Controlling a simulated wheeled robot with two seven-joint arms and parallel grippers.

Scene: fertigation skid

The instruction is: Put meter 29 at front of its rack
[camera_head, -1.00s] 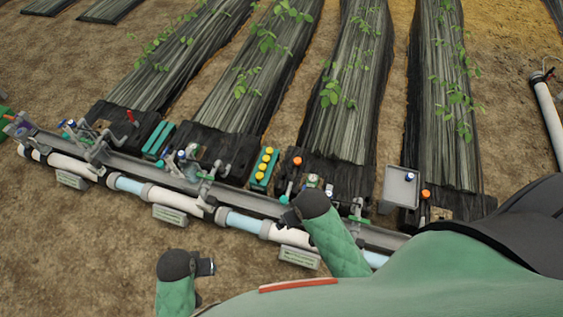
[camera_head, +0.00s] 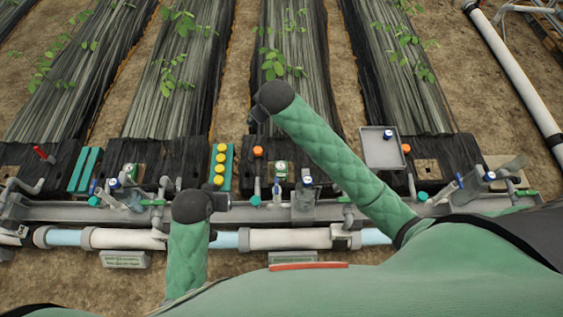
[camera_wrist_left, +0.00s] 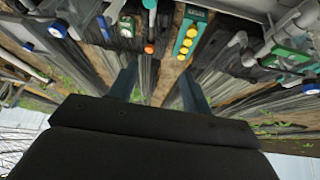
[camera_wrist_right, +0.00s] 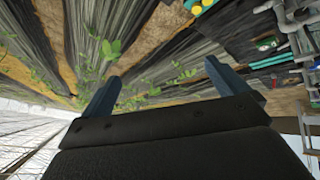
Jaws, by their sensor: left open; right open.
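No number 29 is readable, so I cannot tell which object is meter 29. Small round blue-and-white pieces that could be meters show along the rail: one at the left (camera_head: 115,183), one at the middle (camera_head: 307,181) and one at the right (camera_head: 489,177). Another blue-and-white piece (camera_head: 388,134) sits on a grey tray (camera_head: 380,152). A small green unit (camera_head: 281,170) lies on the black sheet. I cannot tell which holder is the rack. My left gripper (camera_head: 222,198) is open and empty above the rail. My right gripper (camera_head: 255,114) is open and empty over the plant rows.
A green holder with yellow caps (camera_head: 220,167) and teal bars (camera_head: 85,170) stand behind the grey rail (camera_head: 70,212). Orange-capped (camera_head: 257,152) and red-handled (camera_head: 40,152) pieces stand nearby. A white pipe (camera_head: 290,239) runs in front. A long white pipe (camera_head: 515,75) lies at right.

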